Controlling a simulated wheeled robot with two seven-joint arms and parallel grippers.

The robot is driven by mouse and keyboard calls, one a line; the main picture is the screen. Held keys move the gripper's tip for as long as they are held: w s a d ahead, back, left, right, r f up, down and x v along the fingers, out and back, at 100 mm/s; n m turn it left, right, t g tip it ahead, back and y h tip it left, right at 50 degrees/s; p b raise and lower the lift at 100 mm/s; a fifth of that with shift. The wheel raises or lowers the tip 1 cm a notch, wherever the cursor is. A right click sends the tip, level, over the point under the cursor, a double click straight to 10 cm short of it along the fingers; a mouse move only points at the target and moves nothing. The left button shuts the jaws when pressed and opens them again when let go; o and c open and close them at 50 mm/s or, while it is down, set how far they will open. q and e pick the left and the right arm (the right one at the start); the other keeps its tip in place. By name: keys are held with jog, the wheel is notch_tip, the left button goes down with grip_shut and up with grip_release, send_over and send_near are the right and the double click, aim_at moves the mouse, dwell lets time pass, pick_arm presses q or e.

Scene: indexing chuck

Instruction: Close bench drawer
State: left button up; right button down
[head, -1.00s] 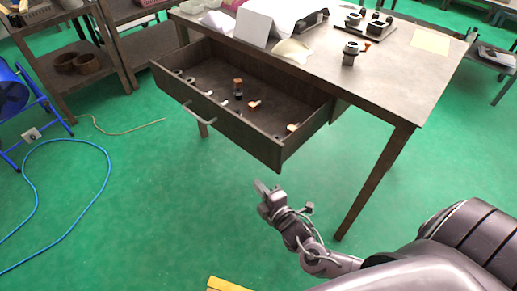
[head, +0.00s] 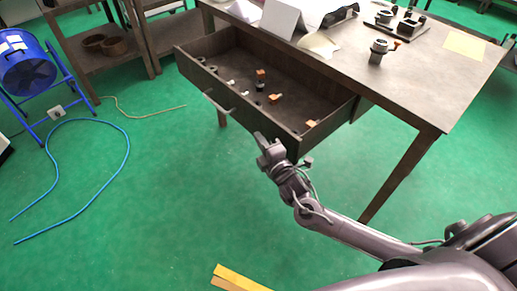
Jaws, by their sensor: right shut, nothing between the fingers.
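The bench drawer (head: 240,108) is pulled well out from under the dark bench (head: 436,88). Its front panel faces the lower left, with a pale bar handle (head: 216,103) on it. Several small parts lie inside, among them an orange-topped piece (head: 261,76) and an orange block (head: 275,97). My right gripper (head: 262,141) is shut and empty. In the picture it overlaps the right part of the drawer front, to the right of the handle. I cannot tell if it touches the panel. My left gripper is out of view.
On the bench top stand a small metal fixture (head: 380,50), a plate with several parts (head: 400,25) and a yellow sheet (head: 464,44). A blue fan (head: 27,68) and a blue hose (head: 128,150) are at left. The green floor before the drawer is mostly clear.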

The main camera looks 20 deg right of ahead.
aim_at(311, 117)
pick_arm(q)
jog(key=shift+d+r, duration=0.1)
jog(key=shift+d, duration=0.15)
pick_arm(e)
jog(key=shift+w+d, duration=0.25)
jog(key=shift+d, duration=0.45)
